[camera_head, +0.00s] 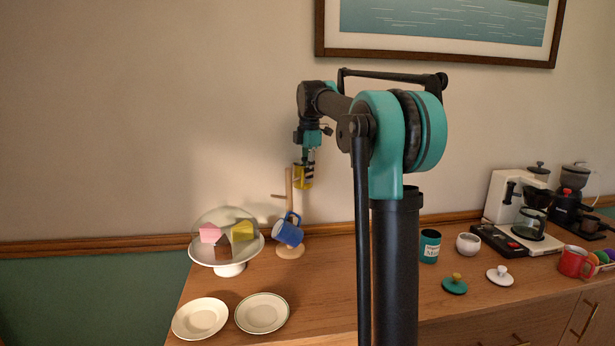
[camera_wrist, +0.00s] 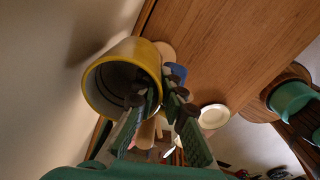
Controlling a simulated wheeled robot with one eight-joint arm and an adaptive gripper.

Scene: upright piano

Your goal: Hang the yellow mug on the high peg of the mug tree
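The yellow mug (camera_head: 303,177) is high beside the upper post of the wooden mug tree (camera_head: 289,186). My gripper (camera_head: 309,158) holds it from above. In the wrist view the mug (camera_wrist: 98,73) shows its open mouth, and my gripper (camera_wrist: 163,92) is closed at its right side, with one finger across the mouth. The handle is hidden, so whether the fingers pinch handle or wall cannot be told. A bare upper peg (camera_head: 278,196) points left from the post. The blue mug (camera_head: 288,233) is tilted on the tree lower down, above its round base (camera_head: 290,252).
A domed cake stand (camera_head: 229,268) with colored pieces stands left of the tree. Two plates (camera_head: 200,318) (camera_head: 262,313) lie in front. A teal canister (camera_head: 429,246), white bowl (camera_head: 468,244), lids, coffee maker (camera_head: 516,205) and red mug (camera_head: 575,262) stand right. The wall is close behind.

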